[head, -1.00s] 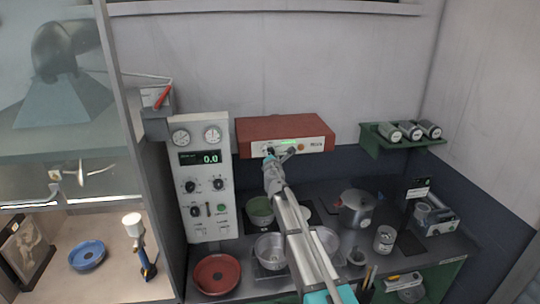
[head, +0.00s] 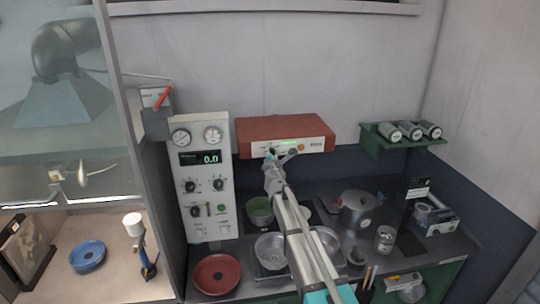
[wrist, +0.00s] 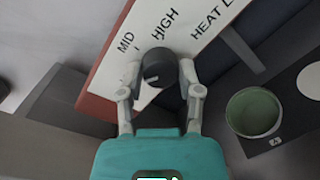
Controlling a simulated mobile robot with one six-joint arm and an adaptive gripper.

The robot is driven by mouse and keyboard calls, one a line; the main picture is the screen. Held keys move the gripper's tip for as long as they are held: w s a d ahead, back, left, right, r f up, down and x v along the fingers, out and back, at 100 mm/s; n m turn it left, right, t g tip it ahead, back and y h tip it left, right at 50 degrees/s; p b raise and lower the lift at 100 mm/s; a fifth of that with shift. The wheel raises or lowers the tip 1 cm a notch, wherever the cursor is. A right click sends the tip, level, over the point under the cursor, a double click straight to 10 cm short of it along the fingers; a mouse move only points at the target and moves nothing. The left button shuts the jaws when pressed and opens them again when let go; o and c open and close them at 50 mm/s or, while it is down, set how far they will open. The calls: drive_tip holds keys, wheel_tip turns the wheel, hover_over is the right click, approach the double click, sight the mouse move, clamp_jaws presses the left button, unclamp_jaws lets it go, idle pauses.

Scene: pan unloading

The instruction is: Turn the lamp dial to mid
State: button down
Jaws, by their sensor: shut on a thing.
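The heat lamp is a red-brown box (head: 284,129) with a white front panel, mounted on the back wall above the counter. In the wrist view its panel (wrist: 188,30) reads MID, HIGH and HEAT L. The dark round dial (wrist: 158,64) sits below the MID and HIGH labels, with a white mark at its lower left side. My gripper (wrist: 160,78) has a finger on each side of the dial and is shut on it. In the head view my gripper (head: 271,157) is at the lamp's front panel and mostly hides the dial.
A green bowl (wrist: 253,111) is below the lamp, on the counter. A grey control panel (head: 206,228) stands left of the lamp. A lidded pot (head: 356,205) and a can (head: 385,238) are to the right. A green shelf (head: 412,148) holds several jars.

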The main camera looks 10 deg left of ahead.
drive_tip(key=m, duration=0.5)
drive_tip(key=m+g+p, duration=0.1)
drive_tip(key=m, duration=0.4)
drive_tip(key=shift+y+p, duration=0.3)
drive_tip(key=shift+y, duration=0.1)
idle(0.3)
drive_tip(key=shift+c, duration=1.3)
unclamp_jaws()
drive_tip(key=shift+d, duration=0.15)
